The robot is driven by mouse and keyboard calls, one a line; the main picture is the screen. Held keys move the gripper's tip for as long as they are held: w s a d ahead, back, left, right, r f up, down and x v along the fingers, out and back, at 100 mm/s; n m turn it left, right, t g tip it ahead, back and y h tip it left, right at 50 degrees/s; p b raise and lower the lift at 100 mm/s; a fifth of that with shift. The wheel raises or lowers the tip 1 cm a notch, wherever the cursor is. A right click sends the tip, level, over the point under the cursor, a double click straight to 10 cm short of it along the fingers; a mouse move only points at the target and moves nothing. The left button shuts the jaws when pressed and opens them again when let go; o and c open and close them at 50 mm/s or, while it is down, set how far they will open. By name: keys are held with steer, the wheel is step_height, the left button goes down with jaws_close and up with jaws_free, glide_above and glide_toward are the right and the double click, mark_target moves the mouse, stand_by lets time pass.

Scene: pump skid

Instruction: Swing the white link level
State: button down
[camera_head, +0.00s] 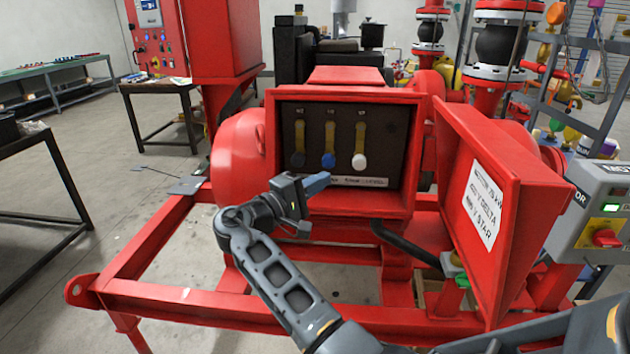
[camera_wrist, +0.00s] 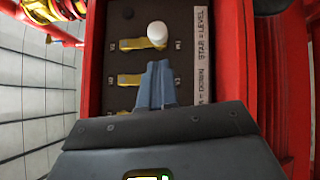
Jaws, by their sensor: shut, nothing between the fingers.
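The white link (camera_head: 360,138) is a brass-coloured bar with a white knob at its lower end. It hangs upright at the right of a row of three on the dark panel (camera_head: 392,155). In the wrist view, which is turned sideways, its bar (camera_wrist: 132,44) lies across the picture with the white knob (camera_wrist: 157,34) at its right end. My gripper (camera_head: 322,181) is shut and empty in front of the box's lower part. In the wrist view its blue fingertips (camera_wrist: 160,66) appear just below the white knob, without visible contact. My fingers hide the middle link's knob there.
The links with blue (camera_head: 328,160) and dark (camera_head: 298,159) knobs also hang upright, left of the white one. A label strip (camera_head: 360,182) runs below the knobs. The red box door (camera_head: 505,215) stands open at the right. Red frame rails (camera_head: 240,310) cross in front.

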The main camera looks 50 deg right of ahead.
steer(key=p, duration=0.1)
glide_toward(360, 147)
steer(key=d+f, duration=0.1)
steer(key=s+d+f, duration=0.1)
steer(key=shift+d+f, duration=0.2)
steer(key=shift+d, duration=0.15)
steer(key=shift+d+f, duration=0.1)
steer(key=shift+d, duration=0.05)
